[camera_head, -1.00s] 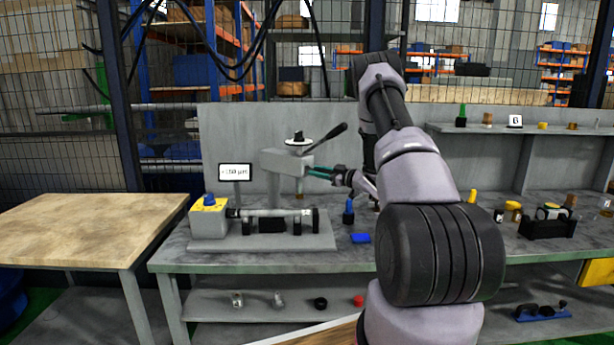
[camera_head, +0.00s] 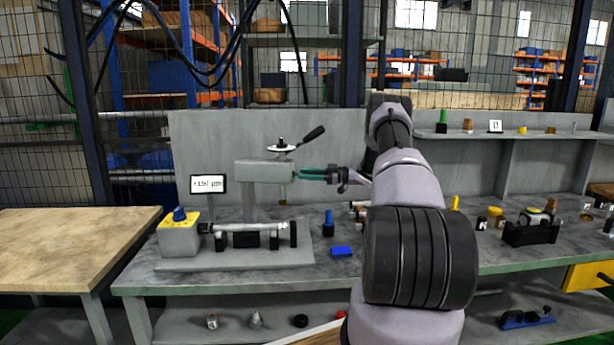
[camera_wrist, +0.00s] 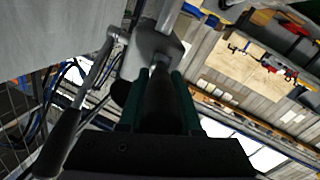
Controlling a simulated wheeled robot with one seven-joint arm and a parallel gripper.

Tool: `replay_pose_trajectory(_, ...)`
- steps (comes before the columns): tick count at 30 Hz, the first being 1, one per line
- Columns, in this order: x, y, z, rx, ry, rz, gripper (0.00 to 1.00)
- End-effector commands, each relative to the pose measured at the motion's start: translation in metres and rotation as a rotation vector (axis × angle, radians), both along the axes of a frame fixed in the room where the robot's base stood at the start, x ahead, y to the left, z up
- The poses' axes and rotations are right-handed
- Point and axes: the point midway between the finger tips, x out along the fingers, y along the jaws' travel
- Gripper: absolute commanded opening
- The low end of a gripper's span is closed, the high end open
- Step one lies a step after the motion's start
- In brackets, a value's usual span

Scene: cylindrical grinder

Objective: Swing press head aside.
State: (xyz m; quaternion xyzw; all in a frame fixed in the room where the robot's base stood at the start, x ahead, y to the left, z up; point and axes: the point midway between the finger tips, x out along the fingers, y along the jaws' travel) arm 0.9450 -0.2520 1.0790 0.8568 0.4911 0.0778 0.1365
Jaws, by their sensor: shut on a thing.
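The press head (camera_head: 262,171) is a grey block on a post (camera_head: 249,207) at the back of the bench. It carries a pale disc and a black-gripped lever (camera_head: 312,135) on top. Its long side faces the head camera, with one end to the right. My gripper (camera_head: 300,174) has teal fingers at that right end, pointing left. In the wrist view my gripper (camera_wrist: 162,85) is shut around a dark rod-like part (camera_wrist: 160,98), which runs toward a grey block (camera_wrist: 155,45). The exact contact is too small to tell in the head view.
A display (camera_head: 208,184) stands left of the post. A blue block (camera_head: 342,251) and blue-topped tool (camera_head: 328,224) are to the right.

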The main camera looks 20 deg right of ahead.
Motion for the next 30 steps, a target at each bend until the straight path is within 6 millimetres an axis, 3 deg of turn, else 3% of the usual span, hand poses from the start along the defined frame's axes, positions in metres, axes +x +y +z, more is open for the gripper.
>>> replay_pose_trajectory(7,0.001,0.000,0.000,0.003,0.001,-0.003,0.00)
replay_pose_trajectory(8,0.001,0.000,0.000,0.003,0.001,-0.003,0.37)
replay_pose_trajectory(10,0.001,0.001,0.000,0.003,0.001,-0.003,0.63)
replay_pose_trajectory(22,-0.002,-0.005,0.000,0.001,0.000,-0.003,0.63)
replay_pose_trajectory(30,-0.026,-0.047,0.000,0.002,0.000,-0.006,0.63)
